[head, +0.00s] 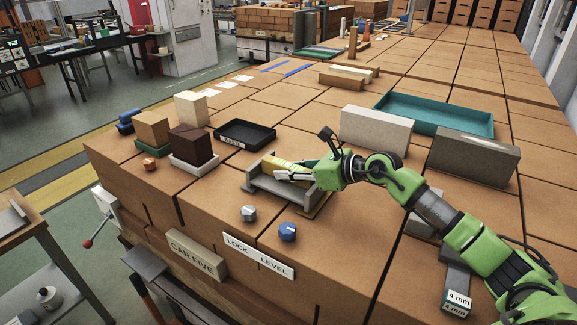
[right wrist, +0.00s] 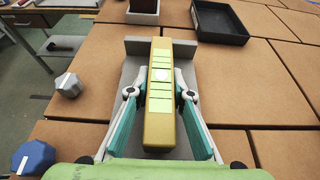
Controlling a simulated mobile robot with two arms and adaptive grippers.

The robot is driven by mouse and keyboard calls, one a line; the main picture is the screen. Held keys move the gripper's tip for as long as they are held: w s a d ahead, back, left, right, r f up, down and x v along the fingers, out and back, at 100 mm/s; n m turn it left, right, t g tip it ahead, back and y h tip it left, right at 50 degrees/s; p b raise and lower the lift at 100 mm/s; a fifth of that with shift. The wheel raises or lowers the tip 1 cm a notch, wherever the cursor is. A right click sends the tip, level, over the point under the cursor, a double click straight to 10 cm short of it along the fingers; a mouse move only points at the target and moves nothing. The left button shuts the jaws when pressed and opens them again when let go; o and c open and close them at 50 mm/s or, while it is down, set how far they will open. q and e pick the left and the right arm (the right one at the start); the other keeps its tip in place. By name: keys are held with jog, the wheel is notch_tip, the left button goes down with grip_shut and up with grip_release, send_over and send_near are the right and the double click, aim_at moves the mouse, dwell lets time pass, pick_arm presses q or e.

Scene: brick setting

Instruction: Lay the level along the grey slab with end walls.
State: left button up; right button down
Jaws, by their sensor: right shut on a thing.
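The yellow level (right wrist: 160,120) has pale green windows along its top and a round pale mark in the middle. My right gripper (right wrist: 159,92) is shut on it, one finger on each long side. In the head view the level (head: 287,164) shows partly behind my right gripper (head: 292,174). The grey slab with end walls (head: 275,190) is under the level, which runs along its length. In the right wrist view an end wall of the slab (right wrist: 134,47) stands at the far end. I cannot tell whether the level touches the slab. My left gripper is not in view.
A black tray (head: 244,134) and a dark block (head: 190,146) on a pale base stand left of the slab. A grey knob (head: 248,214) and a blue knob (head: 287,232) are in front. Large grey blocks (head: 375,130) and a teal tray (head: 440,113) lie behind to the right.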

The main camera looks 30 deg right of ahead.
jog(key=c, duration=1.8)
grip_release()
jog(key=shift+f, duration=0.1)
jog(key=shift+s+d, duration=0.1)
jog(key=shift+s, duration=0.05)
jog(key=b+v, duration=0.3)
jog(key=v, duration=0.4)
jog(key=shift+s+d+b, duration=0.1)
jog(key=shift+s+b, duration=0.2)
jog(key=shift+s+d+r+b, duration=0.25)
jog(key=shift+s+r+b, duration=0.15)
jog(key=shift+s, duration=0.15)
jog(key=shift+b+v, duration=0.4)
jog(key=shift+v, duration=1)
jog(key=shift+r, duration=0.1)
